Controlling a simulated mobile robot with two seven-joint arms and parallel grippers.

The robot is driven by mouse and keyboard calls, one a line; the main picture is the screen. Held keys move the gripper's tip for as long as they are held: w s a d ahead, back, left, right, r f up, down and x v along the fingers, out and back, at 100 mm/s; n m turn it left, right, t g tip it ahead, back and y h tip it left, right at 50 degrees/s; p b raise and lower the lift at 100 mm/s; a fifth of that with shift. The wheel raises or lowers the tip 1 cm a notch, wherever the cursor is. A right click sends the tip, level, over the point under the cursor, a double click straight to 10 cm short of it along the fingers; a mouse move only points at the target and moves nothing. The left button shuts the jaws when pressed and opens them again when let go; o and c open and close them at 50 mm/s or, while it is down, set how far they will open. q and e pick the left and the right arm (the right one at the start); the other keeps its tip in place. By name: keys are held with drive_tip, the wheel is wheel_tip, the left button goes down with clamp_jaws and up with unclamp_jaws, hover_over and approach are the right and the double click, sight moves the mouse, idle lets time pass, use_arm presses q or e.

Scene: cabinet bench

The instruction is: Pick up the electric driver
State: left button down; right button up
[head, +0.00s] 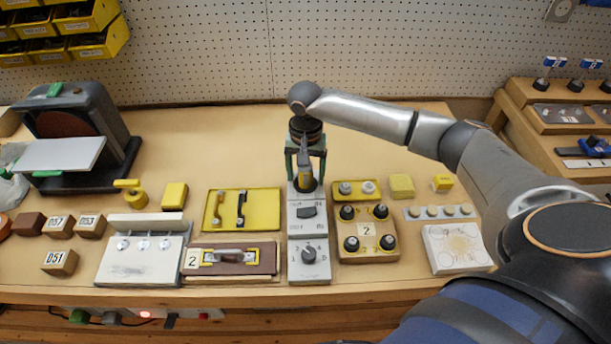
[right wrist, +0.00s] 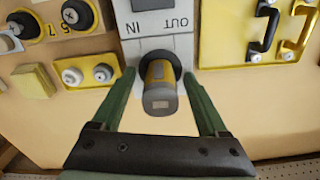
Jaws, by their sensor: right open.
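The electric driver (right wrist: 160,82), a grey cylinder with a yellow band, stands upright at the end of the grey panel marked IN and OUT (right wrist: 180,45). In the head view the driver (head: 306,172) is partly hidden by my right gripper (head: 305,178). My right gripper comes down from above with its green fingers apart. In the right wrist view the gripper (right wrist: 158,78) has one finger on each side of the driver, with a gap visible on both sides. My left gripper is not in view.
A yellow tray with two handles (head: 262,206) lies left of the panel. A board with black knobs (head: 388,245) and a yellow plate with two knobs (head: 345,195) lie right. A sander-like machine (head: 75,125) stands at the far left. The back of the bench is mostly clear.

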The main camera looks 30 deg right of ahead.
drive_tip(key=shift+f, duration=0.2)
clamp_jaws()
idle(0.5)
drive_tip(key=shift+r, duration=0.1)
